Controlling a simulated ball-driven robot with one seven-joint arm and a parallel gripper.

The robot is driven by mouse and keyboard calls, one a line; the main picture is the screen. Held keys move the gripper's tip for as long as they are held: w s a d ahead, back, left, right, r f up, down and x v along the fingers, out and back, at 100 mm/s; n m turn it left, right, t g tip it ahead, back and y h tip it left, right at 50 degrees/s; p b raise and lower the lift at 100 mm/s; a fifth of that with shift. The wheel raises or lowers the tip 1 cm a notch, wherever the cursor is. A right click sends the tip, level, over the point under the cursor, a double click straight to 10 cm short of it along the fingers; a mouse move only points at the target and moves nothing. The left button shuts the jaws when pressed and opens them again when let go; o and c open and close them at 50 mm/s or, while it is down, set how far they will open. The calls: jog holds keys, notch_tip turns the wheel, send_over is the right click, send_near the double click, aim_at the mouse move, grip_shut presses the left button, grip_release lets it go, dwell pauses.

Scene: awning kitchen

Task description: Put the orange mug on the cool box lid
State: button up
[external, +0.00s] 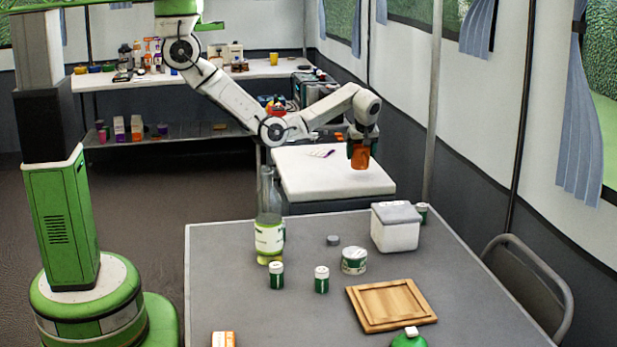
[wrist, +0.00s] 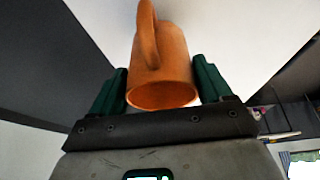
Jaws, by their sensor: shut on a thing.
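My gripper (external: 362,140) is shut on the orange mug (external: 359,157), with dark green fingers on either side of it. In the wrist view, the mug (wrist: 172,68) sits between the fingers of my gripper (wrist: 160,85), its handle toward the top. The cool box lid (external: 315,180) is the broad white flat top behind the grey table. The mug appears over the right part of this lid; whether it touches cannot be told. The white lid (wrist: 235,35) also fills the background behind the mug in the wrist view.
The grey table (external: 220,290) in front holds a bottle (external: 268,235), a white box with grey lid (external: 395,232), small jars and a wooden board (external: 390,305). A pole (external: 433,110) stands to the right.

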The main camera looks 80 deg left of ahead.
aim_at(361, 159)
jog(key=shift+f, duration=1.6)
jog(key=shift+f, duration=0.15)
jog(key=o, duration=1.1)
jog(key=p+v, duration=0.1)
jog(key=v, duration=1.1)
jog(key=shift+r, duration=0.25)
